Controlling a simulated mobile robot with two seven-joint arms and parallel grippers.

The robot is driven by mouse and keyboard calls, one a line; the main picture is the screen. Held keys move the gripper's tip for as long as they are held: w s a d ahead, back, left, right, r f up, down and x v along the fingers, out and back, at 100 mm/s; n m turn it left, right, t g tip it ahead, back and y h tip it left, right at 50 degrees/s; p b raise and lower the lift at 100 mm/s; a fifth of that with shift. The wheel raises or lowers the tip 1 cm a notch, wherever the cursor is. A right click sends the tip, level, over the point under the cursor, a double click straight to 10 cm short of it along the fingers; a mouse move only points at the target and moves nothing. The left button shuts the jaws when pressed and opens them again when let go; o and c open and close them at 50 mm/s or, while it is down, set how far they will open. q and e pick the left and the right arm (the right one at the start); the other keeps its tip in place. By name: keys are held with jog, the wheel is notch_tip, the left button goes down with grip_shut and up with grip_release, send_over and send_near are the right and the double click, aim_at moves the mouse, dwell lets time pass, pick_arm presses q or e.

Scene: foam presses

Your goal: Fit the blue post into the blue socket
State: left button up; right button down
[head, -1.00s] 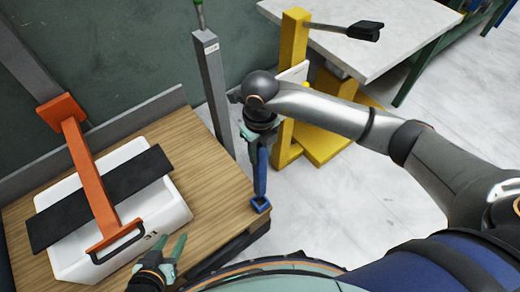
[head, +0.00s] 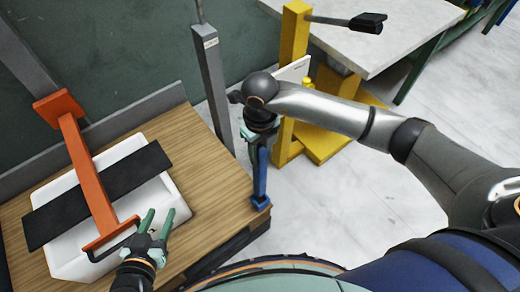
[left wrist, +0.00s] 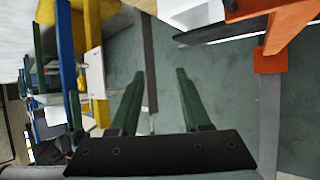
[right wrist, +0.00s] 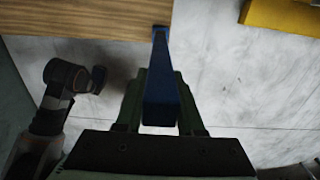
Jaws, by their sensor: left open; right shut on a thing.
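The blue post (head: 261,178) stands roughly upright at the near right corner of the wooden table. My right gripper (head: 259,140) is shut on its upper part; the post also runs forward between the fingers in the right wrist view (right wrist: 160,85). The blue socket (head: 261,204) is at the table corner, mostly covered by the foot of the post. The foot is at the socket, but I cannot tell whether it is inside. My left gripper (head: 158,222) is open and empty, close to the orange press's handle and over the white tub's near edge.
An orange lever (head: 84,170) and black bar (head: 105,192) lie over a white tub (head: 75,262) on the wooden table (head: 205,190). A grey post (head: 214,85) and yellow press (head: 293,60) stand behind.

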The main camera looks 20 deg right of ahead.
aim_at(260, 171)
jog(key=shift+f+b, duration=0.3)
jog(key=shift+f, duration=0.15)
jog(key=shift+f+b, duration=0.4)
jog(key=shift+f, duration=0.15)
jog(key=shift+f+b, duration=0.5)
jog(key=shift+f, duration=0.35)
pick_arm(q)
jog(key=w+r+m+t+h, duration=0.2)
jog(key=r+t, duration=0.4)
jog(key=r, duration=0.9)
jog(key=shift+w+d+r+t+h, duration=0.2)
jog(key=shift+w+t+h, duration=0.1)
jog(key=shift+w, duration=0.6)
jog(key=shift+f, duration=0.2)
jog(key=shift+f+b, duration=2.3)
jog(key=shift+b, duration=0.2)
pick_arm(e)
jog(key=shift+f, duration=3.1)
jog(key=shift+c, duration=2.2)
grip_release()
pick_arm(q)
jog(key=shift+r, duration=0.1)
pick_arm(e)
jog(key=shift+r, duration=0.1)
